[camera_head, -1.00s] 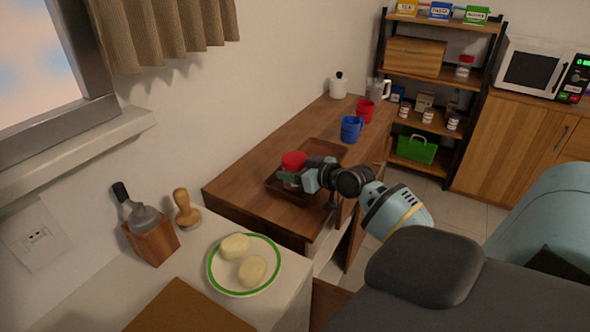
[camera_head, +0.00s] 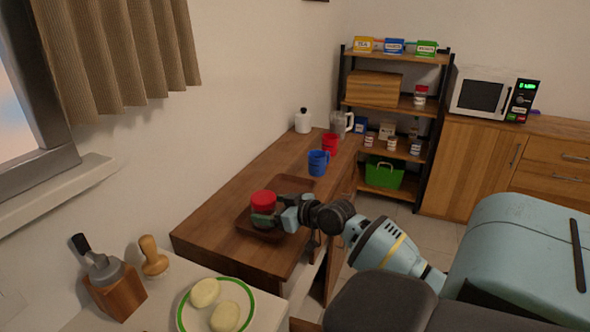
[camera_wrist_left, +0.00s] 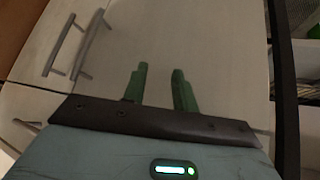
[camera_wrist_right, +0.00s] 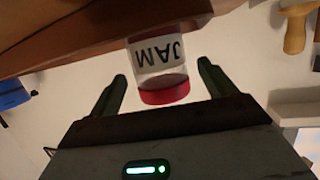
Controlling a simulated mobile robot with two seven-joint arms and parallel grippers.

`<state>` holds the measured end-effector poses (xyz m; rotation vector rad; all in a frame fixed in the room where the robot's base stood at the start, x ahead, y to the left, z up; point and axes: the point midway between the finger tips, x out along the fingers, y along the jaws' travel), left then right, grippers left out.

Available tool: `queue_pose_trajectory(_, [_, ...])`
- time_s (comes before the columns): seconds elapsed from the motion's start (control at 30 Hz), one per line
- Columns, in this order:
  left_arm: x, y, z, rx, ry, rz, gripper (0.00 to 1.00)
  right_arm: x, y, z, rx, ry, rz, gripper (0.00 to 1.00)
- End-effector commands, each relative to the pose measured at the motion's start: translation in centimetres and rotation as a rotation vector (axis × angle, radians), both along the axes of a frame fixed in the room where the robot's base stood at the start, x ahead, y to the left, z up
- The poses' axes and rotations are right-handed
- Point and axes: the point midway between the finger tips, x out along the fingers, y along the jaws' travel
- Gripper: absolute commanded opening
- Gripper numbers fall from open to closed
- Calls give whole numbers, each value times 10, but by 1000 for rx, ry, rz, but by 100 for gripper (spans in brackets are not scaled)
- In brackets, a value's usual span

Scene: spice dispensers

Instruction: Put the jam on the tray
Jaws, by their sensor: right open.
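The jam (camera_head: 263,201) is a jar with a red lid and a white label. It stands upright on the brown tray (camera_head: 296,184) on the wooden counter. My right gripper (camera_head: 274,217) is at the jar, its fingers low beside it. In the right wrist view the jam (camera_wrist_right: 160,65) appears upside down between the spread fingers of my right gripper (camera_wrist_right: 162,75), with gaps at both sides. My left gripper (camera_wrist_left: 158,75) shows only in its own wrist view, empty, its fingers apart in front of pale cabinet doors.
A blue mug (camera_head: 318,163) and a red mug (camera_head: 330,144) stand behind the tray. A plate (camera_head: 229,284) with two pale round pieces is at the front. A shelf (camera_head: 395,110) and a microwave (camera_head: 492,93) are at the back. The counter left of the tray is clear.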

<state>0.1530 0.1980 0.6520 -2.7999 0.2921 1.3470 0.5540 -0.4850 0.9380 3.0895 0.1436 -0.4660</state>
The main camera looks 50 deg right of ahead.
Motion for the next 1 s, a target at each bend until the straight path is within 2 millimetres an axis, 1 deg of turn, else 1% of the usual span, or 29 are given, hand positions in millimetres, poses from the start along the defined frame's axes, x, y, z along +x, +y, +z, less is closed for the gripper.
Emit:
queue_pose_trajectory(0.03, [0,0,1,0,-1,0,28,-8,-1,1,-2,2,1,83])
queue_pose_trajectory(0.2, [1,0,1,0,-2,0,28,-33,-3,9,-2,3,2,83])
queue_pose_trajectory(0.5, [0,0,1,0,0,0,28,-69,-6,20,0,3,0,83])
queue_pose_trajectory(0.7, [-1,0,1,1,0,1,28,-81,-7,24,-1,2,1,83])
queue_pose_trajectory(1.0, [0,0,2,1,0,1,28,-84,-8,26,0,0,1,83])
